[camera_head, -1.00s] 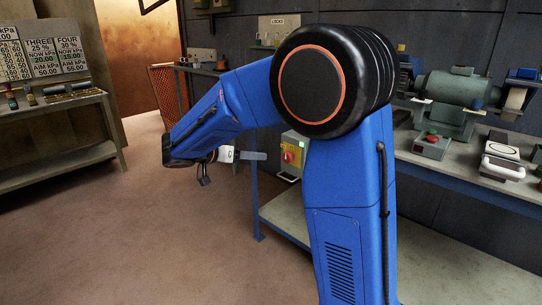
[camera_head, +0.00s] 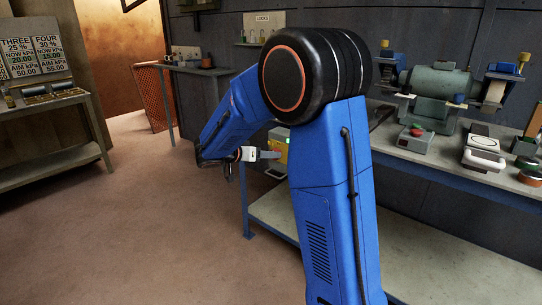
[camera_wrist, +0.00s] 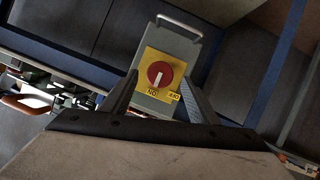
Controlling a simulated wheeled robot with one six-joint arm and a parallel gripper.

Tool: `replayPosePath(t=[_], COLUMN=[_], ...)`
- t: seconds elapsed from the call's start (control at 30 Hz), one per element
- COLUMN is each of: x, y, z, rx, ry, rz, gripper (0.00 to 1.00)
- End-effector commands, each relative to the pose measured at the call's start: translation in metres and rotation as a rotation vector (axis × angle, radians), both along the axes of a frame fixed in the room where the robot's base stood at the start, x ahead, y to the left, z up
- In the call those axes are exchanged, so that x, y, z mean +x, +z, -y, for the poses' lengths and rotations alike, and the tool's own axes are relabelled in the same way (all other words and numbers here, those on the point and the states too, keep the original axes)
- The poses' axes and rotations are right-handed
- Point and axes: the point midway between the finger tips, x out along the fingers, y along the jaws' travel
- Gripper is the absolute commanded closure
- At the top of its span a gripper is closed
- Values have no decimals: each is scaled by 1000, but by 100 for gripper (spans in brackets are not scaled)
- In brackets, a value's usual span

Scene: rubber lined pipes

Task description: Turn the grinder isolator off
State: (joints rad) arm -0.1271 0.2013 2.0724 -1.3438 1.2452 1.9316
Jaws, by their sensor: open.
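The grinder isolator is a grey box with a yellow plate and a round red knob (camera_wrist: 160,75) with a white pointer. In the wrist view the pointer points down, towards the label that reads ON upside down; the OFF label is to its right. My gripper (camera_wrist: 160,88) is open and empty, with one finger on each side of the knob in that view; I cannot tell whether they touch it. In the head view the isolator (camera_head: 281,140) is partly hidden by my arm, and my gripper (camera_head: 268,155) is at its left.
The bench grinder (camera_head: 437,82) stands on the workbench (camera_head: 440,160) at right. A small box with a red button (camera_head: 416,130) and other items lie in front of it. A shelf table (camera_head: 45,150) stands at left. The floor (camera_head: 140,235) between is clear.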

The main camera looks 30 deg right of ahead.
Motion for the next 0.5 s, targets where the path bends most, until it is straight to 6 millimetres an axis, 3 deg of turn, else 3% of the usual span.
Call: replayPosePath(t=[0.2, 0.5], x=[5, 6], y=[-9, -11], z=[21, 26], rx=[-1, -1], ry=[-2, 0], rz=[-1, 0], gripper=[45, 45])
